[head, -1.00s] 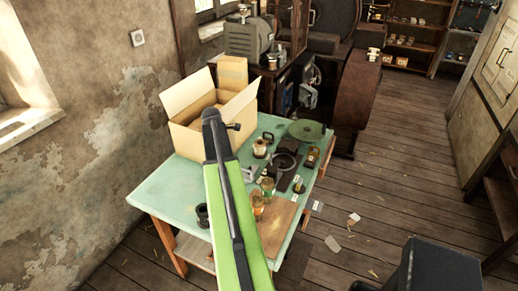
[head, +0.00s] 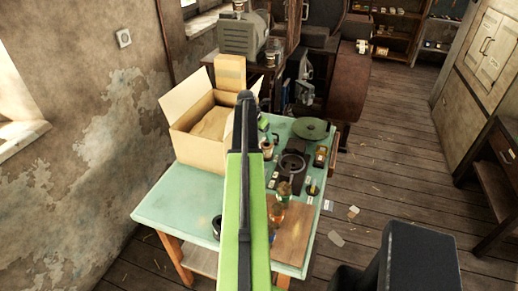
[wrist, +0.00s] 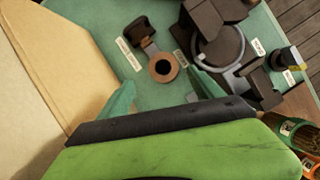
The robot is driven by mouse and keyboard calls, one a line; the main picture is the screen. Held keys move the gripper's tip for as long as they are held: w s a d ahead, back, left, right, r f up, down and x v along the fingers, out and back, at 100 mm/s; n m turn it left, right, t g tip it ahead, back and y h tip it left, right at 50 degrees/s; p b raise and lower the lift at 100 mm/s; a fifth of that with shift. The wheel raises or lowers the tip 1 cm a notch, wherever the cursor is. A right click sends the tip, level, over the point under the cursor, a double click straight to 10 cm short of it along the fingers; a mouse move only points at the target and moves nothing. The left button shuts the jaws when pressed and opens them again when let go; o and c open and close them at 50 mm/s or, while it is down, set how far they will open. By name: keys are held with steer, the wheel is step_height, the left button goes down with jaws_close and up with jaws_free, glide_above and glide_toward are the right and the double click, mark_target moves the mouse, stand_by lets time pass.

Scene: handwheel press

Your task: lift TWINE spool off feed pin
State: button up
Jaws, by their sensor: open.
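In the wrist view a small brown ring-shaped spool (wrist: 162,68) with a dark centre stands on the green table; it looks like the twine spool, but its label is unreadable. A dark bracket (wrist: 143,30) is just beyond it. My gripper (wrist: 162,82) is open, with one teal finger low to the left of the spool and one to its right. I cannot tell its height above the spool, and nothing is held. In the head view a pale spool (head: 267,146) shows beside my arm, which hides the gripper. The feed pin cannot be made out.
An open cardboard box (head: 190,150) stands left of my arm. The dark press (wrist: 222,50) is close right of the spool. Jars (wrist: 285,132) stand near a wooden board (head: 294,240). A green disc (head: 311,128) lies at the back right. The table's front left is clear.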

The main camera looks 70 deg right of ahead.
mark_target(266, 143)
steer(key=shift+s+d+f+b, duration=0.1)
steer(key=shift+s+f+b, duration=0.1)
steer(key=shift+s+b, duration=0.1)
steer(key=b+x, duration=0.5)
steer(key=x, duration=0.1)
steer(key=shift+w+f+b, duration=0.15)
steer(key=shift+b, duration=0.2)
steer(key=shift+f, duration=0.15)
steer(key=b+x, duration=0.5)
steer(key=shift+a+f, duration=0.2)
steer(key=shift+a, duration=0.05)
steer(key=shift+r, duration=0.15)
steer(key=c, duration=1.5)
step_height(266, 143, up, 5)
steer(key=p, duration=0.5)
steer(key=shift+c, duration=0.2)
steer(key=s+a+r+p, duration=0.5)
steer(key=s+r+p, duration=0.1)
steer(key=s, duration=0.4)
steer(key=shift+s+a, duration=0.2)
steer(key=shift+s, duration=0.2)
